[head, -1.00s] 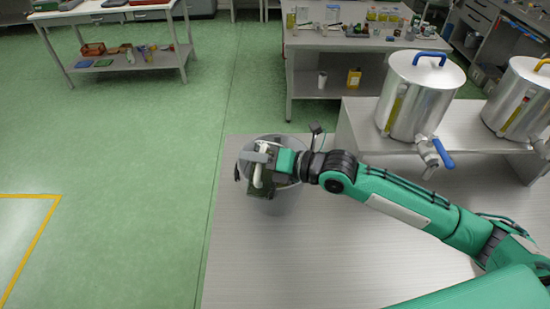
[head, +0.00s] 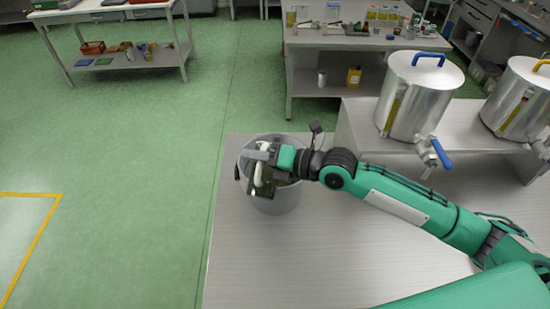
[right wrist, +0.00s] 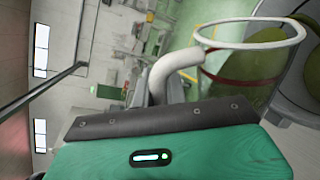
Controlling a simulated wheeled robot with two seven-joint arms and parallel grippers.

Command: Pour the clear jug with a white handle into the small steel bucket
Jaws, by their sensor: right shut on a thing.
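The small steel bucket (head: 277,205) stands upright near the far left corner of the steel table. My right gripper (head: 265,162) is over the bucket's mouth, shut on the white handle of the clear jug. The white handle (right wrist: 172,72) and the jug's white rim (right wrist: 250,23) show in the right wrist view. The clear jug (right wrist: 243,63) holds yellow-green liquid and is tilted over the bucket. My gripper and wrist hide much of the jug and the bucket's opening in the head view. I cannot make out a falling stream. My left gripper is out of view.
Two steel drums with taps (head: 418,95) (head: 525,105) stand on a raised shelf (head: 365,125) at the right. The table (head: 290,265) is bare in front of the bucket. A bench (head: 340,45) with small items stands behind.

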